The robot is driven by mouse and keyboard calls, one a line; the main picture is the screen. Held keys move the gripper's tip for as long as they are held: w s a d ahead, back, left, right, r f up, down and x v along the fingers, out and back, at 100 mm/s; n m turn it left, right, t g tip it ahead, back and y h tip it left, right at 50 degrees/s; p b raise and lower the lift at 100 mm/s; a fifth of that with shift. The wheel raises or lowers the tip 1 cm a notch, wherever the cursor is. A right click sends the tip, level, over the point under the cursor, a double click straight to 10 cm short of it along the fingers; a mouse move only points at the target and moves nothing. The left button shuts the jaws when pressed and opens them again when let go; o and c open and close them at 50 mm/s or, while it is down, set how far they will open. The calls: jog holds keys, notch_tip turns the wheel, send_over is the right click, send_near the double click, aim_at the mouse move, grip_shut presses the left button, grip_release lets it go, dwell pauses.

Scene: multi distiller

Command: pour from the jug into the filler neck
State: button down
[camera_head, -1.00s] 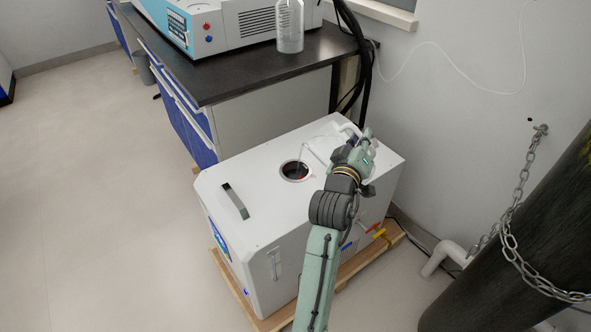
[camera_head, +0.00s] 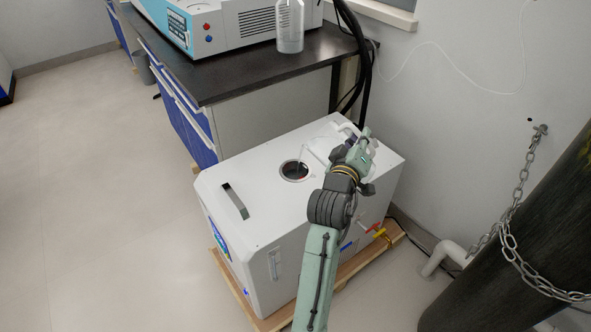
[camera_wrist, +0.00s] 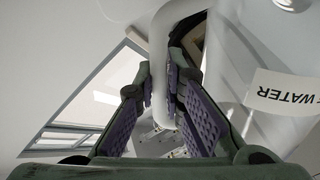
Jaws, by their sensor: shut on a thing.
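The white jug (camera_wrist: 240,75) has a label reading WATER, which appears upside down in the wrist view. My gripper (camera_wrist: 160,92) is shut on the jug's white handle (camera_wrist: 160,60), with a padded finger on each side. In the head view my gripper (camera_head: 352,143) is above the white machine, and my wrist hides much of the jug. I cannot make out any liquid stream.
The white machine (camera_head: 245,240) stands on a wooden base (camera_head: 268,322). A dark bench (camera_head: 240,78) with a clear bottle (camera_head: 290,28) is behind it. A dark cylinder (camera_head: 515,240) with a chain (camera_head: 512,205) stands at right. The floor at left is clear.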

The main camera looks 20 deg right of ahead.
jog(key=shift+w+a+r+n, duration=0.15)
jog(key=shift+a+r+n, duration=0.05)
jog(key=shift+r+n, duration=0.2)
dwell(1.4)
jog(key=shift+w+a+f+n+b, duration=0.3)
jog(key=shift+w+a+f+n, duration=0.15)
jog(key=shift+n, duration=0.25)
dwell(4.0)
jog(key=shift+s+d+r, duration=0.1)
jog(key=shift+s+r, duration=0.05)
jog(key=shift+r, duration=0.05)
jog(key=d+m, duration=0.1)
jog(key=s+d+f+m, duration=0.1)
jog(key=m, duration=0.1)
jog(key=s+d+m, duration=0.1)
jog(key=m, duration=0.1)
jog(key=shift+s+f, duration=0.25)
jog(key=shift+f, duration=0.05)
jog(key=s+d+f+m+b, duration=0.3)
jog(key=f+m+b, duration=0.1)
jog(key=m, duration=0.3)
jog(key=shift+d+f, duration=0.4)
jog(key=shift+f, duration=0.45)
jog(key=shift+s, duration=0.1)
